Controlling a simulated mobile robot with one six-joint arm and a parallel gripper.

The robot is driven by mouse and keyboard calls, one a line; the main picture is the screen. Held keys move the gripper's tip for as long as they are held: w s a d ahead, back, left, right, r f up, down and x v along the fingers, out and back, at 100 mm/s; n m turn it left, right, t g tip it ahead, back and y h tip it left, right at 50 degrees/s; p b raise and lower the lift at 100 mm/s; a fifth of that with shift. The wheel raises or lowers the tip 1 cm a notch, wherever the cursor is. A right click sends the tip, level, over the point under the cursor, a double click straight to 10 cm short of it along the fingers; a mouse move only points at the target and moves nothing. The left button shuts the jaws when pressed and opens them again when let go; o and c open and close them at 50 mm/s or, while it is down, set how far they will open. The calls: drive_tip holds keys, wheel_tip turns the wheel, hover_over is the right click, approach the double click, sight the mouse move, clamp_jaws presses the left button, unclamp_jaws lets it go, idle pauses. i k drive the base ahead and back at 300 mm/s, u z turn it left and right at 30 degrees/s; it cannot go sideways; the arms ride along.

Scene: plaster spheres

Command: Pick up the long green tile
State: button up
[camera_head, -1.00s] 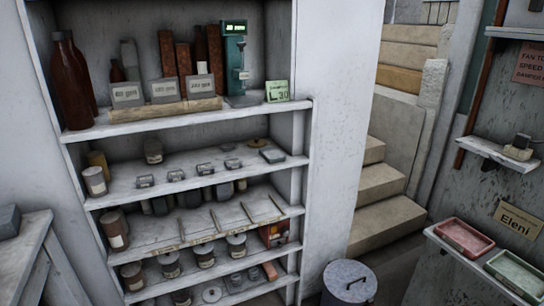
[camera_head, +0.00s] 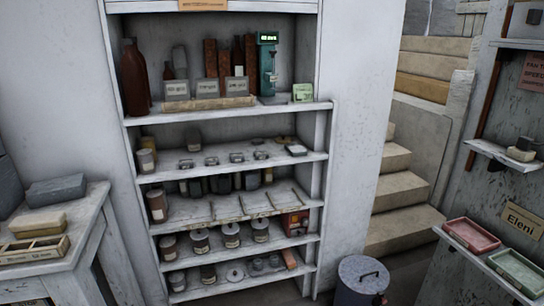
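I cannot make out a long green tile for certain in the head view. The green things I see are a small upright green card (camera_head: 302,93) at the right end of the upper shelf, a tall green device (camera_head: 268,66) with a lit display beside it, and a pale green tray (camera_head: 518,270) on the ledge at the lower right. My gripper is not in view.
A white shelf unit (camera_head: 230,113) holds bottles, jars and small grey blocks. A table (camera_head: 40,275) with blocks and a divided wooden box (camera_head: 35,250) stands at left. A lidded bin (camera_head: 361,283) stands before the steps (camera_head: 400,190). A red tray (camera_head: 470,235) sits beside the green one.

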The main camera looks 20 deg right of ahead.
sight(296, 150)
drive_tip(key=u, duration=0.2)
drive_tip(key=k, duration=0.55)
drive_tip(key=u, duration=0.75)
drive_tip(key=k, duration=0.5)
drive_tip(key=z, duration=0.15)
drive_tip(key=i, duration=1.95)
drive_tip(key=u, duration=0.2)
